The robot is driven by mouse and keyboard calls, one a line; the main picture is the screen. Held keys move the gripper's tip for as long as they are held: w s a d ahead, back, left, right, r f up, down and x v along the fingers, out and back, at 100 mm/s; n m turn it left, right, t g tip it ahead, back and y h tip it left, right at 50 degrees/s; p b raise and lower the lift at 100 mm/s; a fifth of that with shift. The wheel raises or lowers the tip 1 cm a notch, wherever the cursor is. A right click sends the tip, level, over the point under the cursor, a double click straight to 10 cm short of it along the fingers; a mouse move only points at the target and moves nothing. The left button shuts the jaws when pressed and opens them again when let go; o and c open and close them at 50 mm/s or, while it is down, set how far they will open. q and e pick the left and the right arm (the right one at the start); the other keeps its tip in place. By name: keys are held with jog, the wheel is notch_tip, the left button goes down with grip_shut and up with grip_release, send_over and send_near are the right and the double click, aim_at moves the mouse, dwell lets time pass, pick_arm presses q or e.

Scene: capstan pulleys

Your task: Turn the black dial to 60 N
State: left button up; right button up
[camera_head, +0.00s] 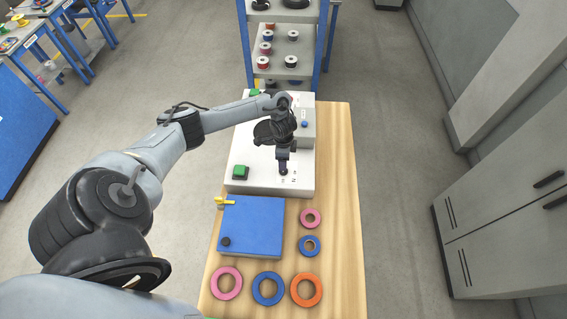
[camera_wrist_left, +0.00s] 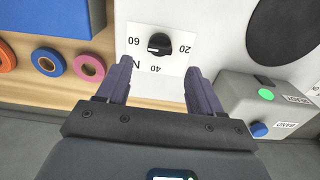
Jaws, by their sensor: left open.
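The black dial (camera_wrist_left: 160,44) sits on a white plate marked 20, 40, 60 and N. It lies just past my open left fingertips (camera_wrist_left: 161,72), roughly centred between them, and the fingers do not appear to touch it. A pale pointer mark on the dial seems to face the 60 side, but its exact reading is too small to tell. In the head view my left gripper (camera_head: 283,168) is over the front right of the white machine (camera_head: 250,160) and hides the dial. My right gripper is in neither view.
A blue box (camera_head: 252,226) with a yellow lever (camera_head: 225,202) stands in front of the machine. Pink, blue and orange rings lie on the wooden table (camera_head: 341,200). A green button (camera_head: 240,172) and a grey box with a blue button (camera_wrist_left: 260,130) are close by.

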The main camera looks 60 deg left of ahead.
pick_arm(q)
jog(key=shift+r, duration=2.2)
